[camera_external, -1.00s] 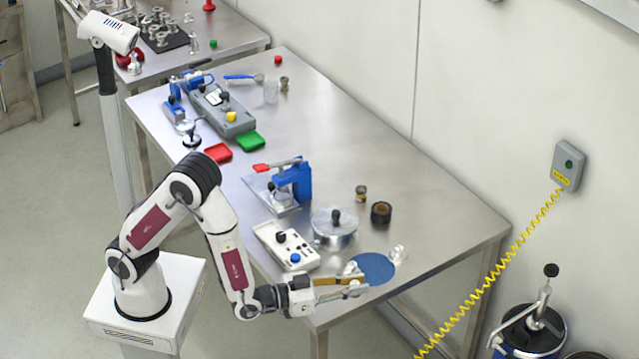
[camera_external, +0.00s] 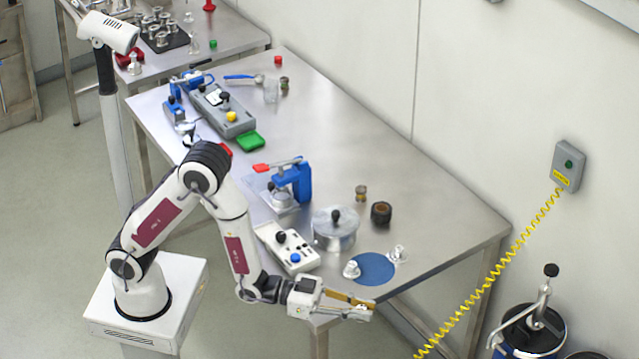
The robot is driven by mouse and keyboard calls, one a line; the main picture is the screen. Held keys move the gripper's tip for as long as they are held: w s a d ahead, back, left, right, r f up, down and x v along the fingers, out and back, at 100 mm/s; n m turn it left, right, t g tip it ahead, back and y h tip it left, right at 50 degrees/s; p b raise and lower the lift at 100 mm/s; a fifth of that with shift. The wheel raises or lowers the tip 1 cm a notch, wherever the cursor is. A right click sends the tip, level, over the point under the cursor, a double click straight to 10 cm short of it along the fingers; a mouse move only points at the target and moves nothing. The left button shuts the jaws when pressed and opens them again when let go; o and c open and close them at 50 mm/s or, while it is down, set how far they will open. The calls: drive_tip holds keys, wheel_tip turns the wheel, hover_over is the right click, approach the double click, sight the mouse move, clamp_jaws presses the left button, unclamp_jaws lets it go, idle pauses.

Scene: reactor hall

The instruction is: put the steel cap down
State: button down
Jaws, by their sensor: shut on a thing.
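My gripper (camera_external: 366,309) is at the front edge of the steel table. Its jaws, with a tan-brown finger, are shut on a small silvery piece at the fingertips, apparently the steel cap (camera_external: 362,313). The fingers largely hide the piece, and its height above the table is hard to tell. A round blue mat (camera_external: 375,268) lies behind the gripper. One small steel piece (camera_external: 351,270) stands at the mat's left edge and another (camera_external: 397,254) at its right edge.
A lidded metal pot (camera_external: 334,232), a dark ring (camera_external: 381,213) and a white control box (camera_external: 288,247) stand behind the mat. A blue press (camera_external: 290,184) is farther back. The table's right side is clear. A yellow coiled cable (camera_external: 490,280) hangs beyond the table.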

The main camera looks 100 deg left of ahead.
drive_tip(key=a+y, duration=0.1)
drive_tip(key=a, duration=0.2)
drive_tip(key=shift+a+r+n, duration=0.1)
drive_tip(key=shift+a+n, duration=0.15)
drive_tip(key=shift+n, duration=0.05)
drive_tip(key=shift+d, duration=0.1)
idle(1.5)
